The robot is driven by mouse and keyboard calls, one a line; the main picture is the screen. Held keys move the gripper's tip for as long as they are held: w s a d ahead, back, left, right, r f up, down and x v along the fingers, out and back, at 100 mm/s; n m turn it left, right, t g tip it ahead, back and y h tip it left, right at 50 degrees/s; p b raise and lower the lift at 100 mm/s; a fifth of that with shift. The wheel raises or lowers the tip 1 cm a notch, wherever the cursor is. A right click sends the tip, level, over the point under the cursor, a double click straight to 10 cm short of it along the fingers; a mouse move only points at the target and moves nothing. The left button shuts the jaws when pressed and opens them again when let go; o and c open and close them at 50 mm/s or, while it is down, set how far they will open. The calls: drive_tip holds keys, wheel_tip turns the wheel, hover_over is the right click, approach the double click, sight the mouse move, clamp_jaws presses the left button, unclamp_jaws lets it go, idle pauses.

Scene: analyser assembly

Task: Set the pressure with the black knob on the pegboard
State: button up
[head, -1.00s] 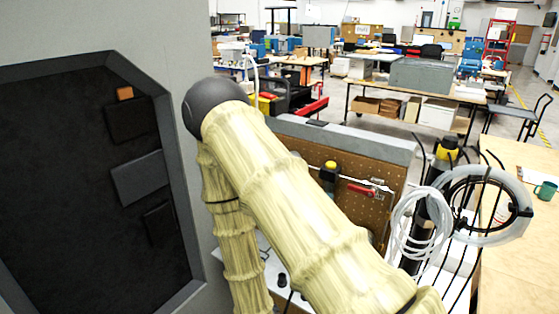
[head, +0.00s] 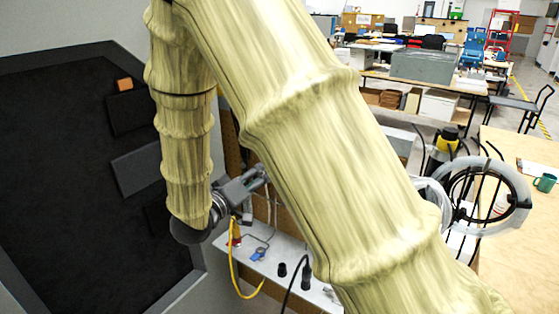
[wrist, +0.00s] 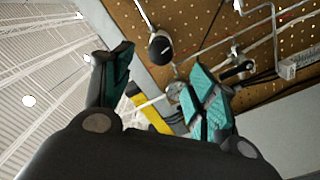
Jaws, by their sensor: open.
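The pegboard (wrist: 195,25), brown with rows of holes, fills the upper right of the wrist view. In the head view only a strip of it (head: 232,140) shows behind my arm. A dark rounded knob-like piece (wrist: 160,46) on a metal stem is on the board, beyond the gap between my fingers. Another small black fitting (wrist: 238,68) is beside the right finger. I cannot tell which is the pressure knob. My gripper (wrist: 160,70) is open and empty, its teal pads apart; in the head view it (head: 262,174) is at the board, partly hidden by my arm.
A yellow-and-black piece (wrist: 148,108) crosses between the fingers. Metal tubes (wrist: 262,25) run along the board. Below, a light shelf (head: 275,262) carries a yellow cable (head: 236,275) and small black parts. Coiled white hose (head: 515,195) hangs at the right.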

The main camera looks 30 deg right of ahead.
drive_tip(key=p+x, duration=0.3)
drive_tip(key=x, duration=0.7)
drive_tip(key=shift+w+d, duration=0.1)
drive_tip(key=c, duration=1)
drive_tip(key=shift+f, duration=0.1)
drive_tip(key=shift+c, duration=0.2)
